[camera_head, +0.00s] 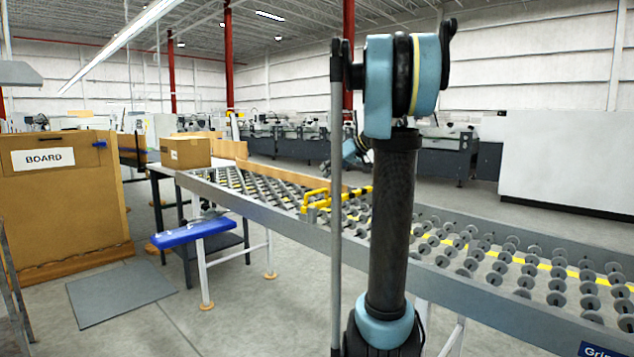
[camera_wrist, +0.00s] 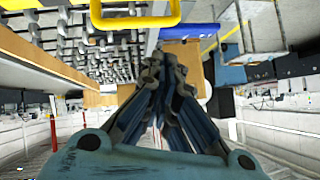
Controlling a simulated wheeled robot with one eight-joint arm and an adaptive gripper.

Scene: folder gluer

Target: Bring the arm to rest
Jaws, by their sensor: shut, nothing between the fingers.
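My arm stands upright in the middle of the head view, with its dark forearm tube and light blue joints in front of the conveyor. A light blue end part of the arm shows partly behind the upright tube, so my gripper is mostly hidden there. In the wrist view my gripper (camera_wrist: 165,68) is shut and empty, its dark fingers together. That view is upside down, with the roof at the bottom. No thing touches the fingers there.
A roller conveyor (camera_head: 455,285) runs across in front of me, with a yellow handle-like frame (camera_head: 318,200) on it. A cardboard box (camera_head: 185,152) sits on the table at left. A blue padded bench (camera_head: 192,233) and BOARD crate (camera_head: 60,220) stand at left. Grey floor lies between.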

